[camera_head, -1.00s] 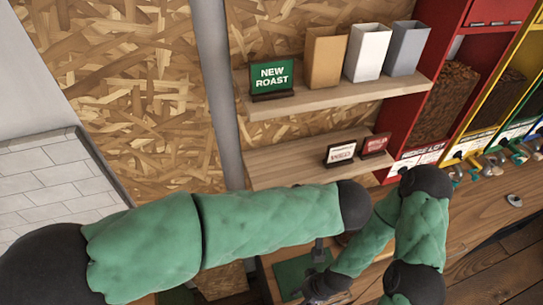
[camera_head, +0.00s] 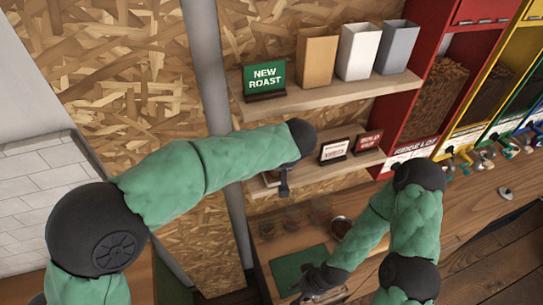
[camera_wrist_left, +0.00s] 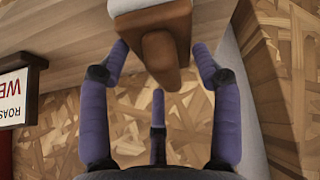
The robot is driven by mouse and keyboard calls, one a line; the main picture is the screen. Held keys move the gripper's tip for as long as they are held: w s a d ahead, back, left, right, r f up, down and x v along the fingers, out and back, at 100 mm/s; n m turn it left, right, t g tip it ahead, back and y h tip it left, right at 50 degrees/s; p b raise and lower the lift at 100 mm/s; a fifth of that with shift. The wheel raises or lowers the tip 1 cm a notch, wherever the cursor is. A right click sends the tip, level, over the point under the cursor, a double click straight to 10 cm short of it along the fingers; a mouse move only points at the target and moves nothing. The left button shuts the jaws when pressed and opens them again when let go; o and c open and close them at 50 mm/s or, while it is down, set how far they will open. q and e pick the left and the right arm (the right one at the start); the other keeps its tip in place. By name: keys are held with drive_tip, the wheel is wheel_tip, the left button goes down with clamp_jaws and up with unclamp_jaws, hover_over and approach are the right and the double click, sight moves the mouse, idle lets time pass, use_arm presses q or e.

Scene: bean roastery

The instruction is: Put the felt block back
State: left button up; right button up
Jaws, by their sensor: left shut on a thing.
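The felt block (camera_wrist_left: 165,50) shows in the left wrist view as a brown wooden grip with a pale part at its top end. My left gripper (camera_wrist_left: 158,80) is shut on it, with purple fingers on both sides of the grip. In the head view my left gripper (camera_head: 284,188) is at the left end of the lower shelf (camera_head: 352,164). My arm hides most of the block there, and I cannot tell whether it touches the shelf. My right gripper (camera_head: 318,283) is low over the green mat's right edge, and its fingers are too dark to read.
Two small signs (camera_head: 334,150) stand on the lower shelf, right of my left gripper. The upper shelf (camera_head: 330,92) holds a green sign (camera_head: 264,77) and several bags (camera_head: 360,50). Glass jars (camera_head: 293,217), a bowl (camera_head: 341,227) and a green mat (camera_head: 297,268) are on the counter below. Bean dispensers (camera_head: 440,95) stand right.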

use_arm(q)
drive_tip(key=shift+w+a, duration=0.3)
drive_tip(key=shift+w, duration=0.5)
drive_tip(key=shift+w+a+f, duration=0.1)
drive_tip(key=shift+w+f, duration=0.15)
drive_tip(key=shift+f, duration=0.1)
drive_tip(key=shift+s, duration=0.1)
drive_tip(key=o, duration=1)
drive_tip(key=shift+v, duration=3.8)
